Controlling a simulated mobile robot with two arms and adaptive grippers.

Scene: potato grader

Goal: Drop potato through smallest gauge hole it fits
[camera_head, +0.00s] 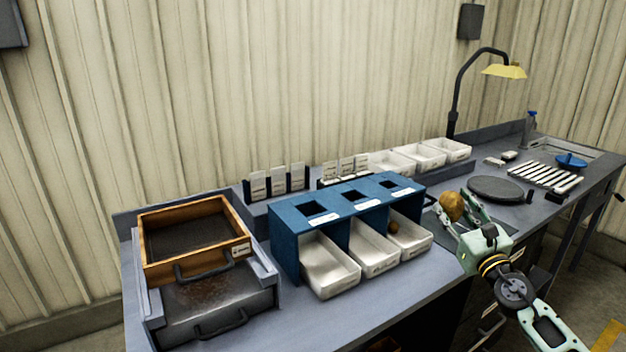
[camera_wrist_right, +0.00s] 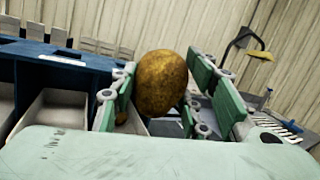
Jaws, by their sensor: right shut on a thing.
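My right gripper (camera_head: 462,208) is shut on a brown potato (camera_head: 451,206), held above the bench to the right of the blue gauge box. In the right wrist view the potato (camera_wrist_right: 161,83) sits between the green fingers. The blue gauge box (camera_head: 290,242) has a top with square holes: a left hole (camera_head: 317,210), a middle hole (camera_head: 356,196) and a right hole (camera_head: 390,184). The holes look smaller toward the right. White bins stand below them; the right bin (camera_head: 415,243) holds a brown potato (camera_head: 394,227). My left gripper is not in view.
A wooden-framed sieve (camera_head: 144,252) stands on the bench at left. White trays (camera_head: 455,151), card holders (camera_head: 276,183) and a yellow lamp (camera_head: 504,71) are behind. A dark round plate (camera_head: 496,189) and a slatted rack (camera_head: 543,177) lie to the right.

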